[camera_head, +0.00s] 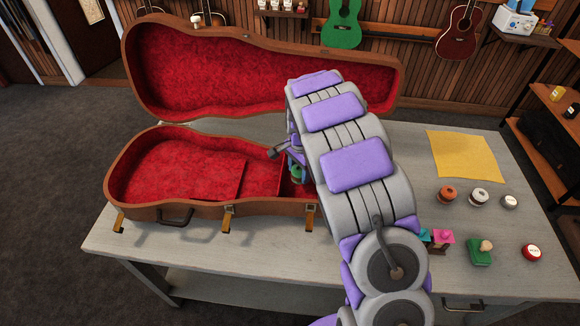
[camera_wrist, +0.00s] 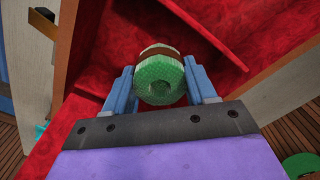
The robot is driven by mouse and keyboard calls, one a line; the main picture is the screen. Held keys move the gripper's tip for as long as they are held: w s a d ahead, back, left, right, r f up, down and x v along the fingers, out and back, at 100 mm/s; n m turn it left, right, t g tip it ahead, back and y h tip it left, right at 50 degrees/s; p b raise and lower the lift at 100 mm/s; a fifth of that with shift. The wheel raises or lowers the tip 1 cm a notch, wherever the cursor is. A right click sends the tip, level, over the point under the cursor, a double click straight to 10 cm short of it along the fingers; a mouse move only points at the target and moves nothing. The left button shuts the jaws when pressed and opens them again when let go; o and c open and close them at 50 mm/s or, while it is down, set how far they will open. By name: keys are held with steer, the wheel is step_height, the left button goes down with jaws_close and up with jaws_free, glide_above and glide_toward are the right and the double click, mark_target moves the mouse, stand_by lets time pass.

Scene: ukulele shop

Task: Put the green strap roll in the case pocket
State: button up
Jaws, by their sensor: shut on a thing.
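The open case (camera_head: 165,165), brown with red lining, lies on the table with its lid raised at the back. The case pocket (camera_head: 287,186) is a walled red compartment at the case's right part, partly hidden by my arm. My gripper (camera_head: 297,168) is over this pocket. In the wrist view my gripper (camera_wrist: 162,82) is shut on the green strap roll (camera_wrist: 160,85), which has a brown band. The roll (camera_head: 297,176) shows only partly in the head view, between the fingers. Red lining lies behind it; I cannot tell whether it touches the pocket floor.
On the grey table (camera_head: 400,275), a yellow cloth (camera_head: 464,155), several small round tins (camera_head: 447,194), a green stamp-like block (camera_head: 480,253) and a red-white tin (camera_head: 531,252) lie right of my arm. The table's front left is clear.

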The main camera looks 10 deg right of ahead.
mark_target(294, 179)
steer(key=shift+d+f, duration=0.3)
steer(key=shift+d, duration=0.35)
steer(key=shift+d+f, duration=0.3)
steer(key=shift+d, duration=0.3)
steer(key=shift+a+f, duration=0.2)
steer(key=shift+f, duration=0.1)
steer(key=a, duration=0.1)
steer(key=a+f, duration=0.1)
steer(key=a, duration=0.2)
steer(key=shift+f, duration=0.25)
steer(key=shift+s+f, duration=0.1)
steer(key=shift+d+f, duration=0.25)
steer(key=shift+d, duration=0.6)
steer(key=shift+d+r, duration=0.1)
steer(key=shift+d, duration=0.45)
steer(key=shift+a, duration=0.45)
steer(key=o, duration=0.9)
steer(key=shift+a, duration=0.6)
steer(key=shift+o, duration=1.4)
steer(key=shift+d, duration=0.2)
steer(key=shift+o, duration=0.2)
steer(key=shift+d, duration=0.65)
steer(key=shift+o, duration=1.1)
steer(key=shift+a, duration=0.45)
